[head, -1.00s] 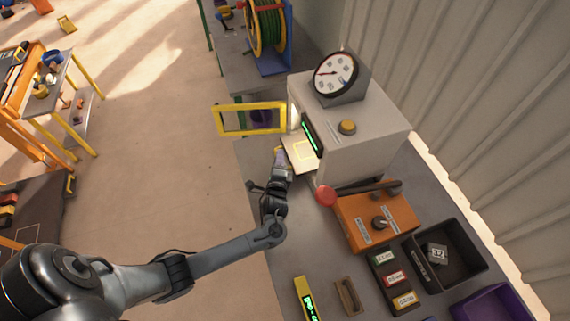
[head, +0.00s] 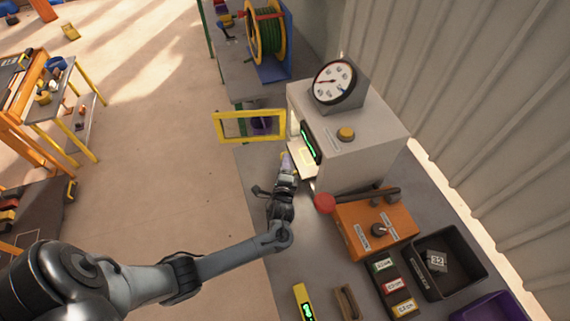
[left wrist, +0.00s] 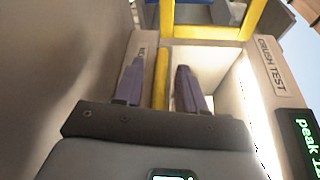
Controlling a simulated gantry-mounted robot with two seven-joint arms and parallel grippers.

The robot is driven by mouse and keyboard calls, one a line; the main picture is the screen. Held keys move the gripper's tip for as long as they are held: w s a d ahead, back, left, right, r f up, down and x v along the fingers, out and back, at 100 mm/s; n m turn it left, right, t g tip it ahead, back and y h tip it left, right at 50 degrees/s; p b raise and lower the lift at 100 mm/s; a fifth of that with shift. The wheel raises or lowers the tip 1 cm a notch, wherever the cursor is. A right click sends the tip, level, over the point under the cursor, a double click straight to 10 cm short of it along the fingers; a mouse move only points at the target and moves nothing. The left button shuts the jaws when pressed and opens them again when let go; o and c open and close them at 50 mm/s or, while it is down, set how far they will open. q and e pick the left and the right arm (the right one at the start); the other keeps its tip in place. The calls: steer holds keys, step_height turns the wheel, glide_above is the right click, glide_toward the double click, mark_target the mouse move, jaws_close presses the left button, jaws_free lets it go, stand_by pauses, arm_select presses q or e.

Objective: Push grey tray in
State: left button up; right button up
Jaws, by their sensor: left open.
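The grey tray (head: 306,171), with a yellow square outline on it, sticks part-way out of the front opening of the pale press box (head: 362,140). My left gripper (head: 286,160) is at the tray's outer end, pointing toward the press. In the left wrist view, its two purple-grey fingers (left wrist: 159,88) are apart, with a yellow bar (left wrist: 161,78) showing between and beyond them. I cannot tell whether the fingers touch the tray. The press's inside is mostly hidden. My right gripper is not in view.
A yellow-framed door (head: 250,126) stands open left of the opening; its frame also shows in the left wrist view (left wrist: 205,40). A red-knobbed lever (head: 325,203) and orange control box (head: 376,228) stand close in front. A black bin (head: 470,285) is at lower right.

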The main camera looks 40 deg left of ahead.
arm_select(q)
steer(key=p+v, duration=0.1)
steer(key=v, duration=0.9)
steer(key=shift+s+d, duration=0.15)
steer(key=shift+s, duration=0.1)
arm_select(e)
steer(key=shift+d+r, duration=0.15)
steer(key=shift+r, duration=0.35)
